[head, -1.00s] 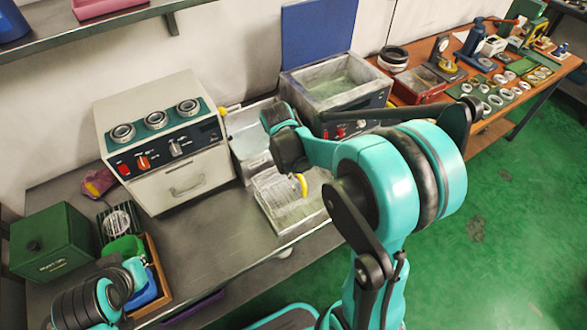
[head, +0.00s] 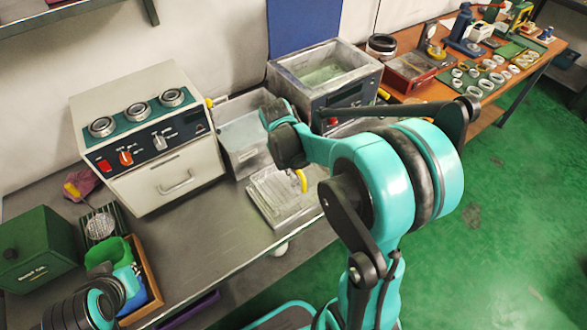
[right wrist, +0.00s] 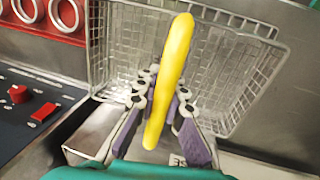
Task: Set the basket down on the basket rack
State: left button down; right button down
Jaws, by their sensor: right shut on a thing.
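The basket (head: 275,200) is a grey wire-mesh basket with an upright yellow handle (head: 302,180). In the head view it shows over the bench's front part, in front of the grey tank (head: 240,130). My right gripper is shut on the yellow handle in the right wrist view (right wrist: 163,92); the mesh (right wrist: 235,70) spreads beyond the fingers. In the head view my right wrist hides the fingers. I cannot make out the basket rack for certain, or whether the basket touches anything below. My left arm shows at the lower left, its gripper out of sight.
A white machine (head: 165,155) with knobs stands left of the basket. A larger open tank (head: 325,70) stands behind right. A green box (head: 35,250) and a wooden tray (head: 150,285) are at the left. Bare steel bench (head: 200,235) lies in front of the machine.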

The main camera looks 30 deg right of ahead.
jog(key=shift+f, duration=0.2)
dwell(0.4)
jog(key=c, duration=1.5)
grip_release()
jog(key=shift+c, duration=0.2)
notch_tip(320, 180, up, 11)
jog(key=p, duration=0.8)
jog(key=shift+s+r+p, duration=0.1)
jog(key=shift+p, duration=0.3)
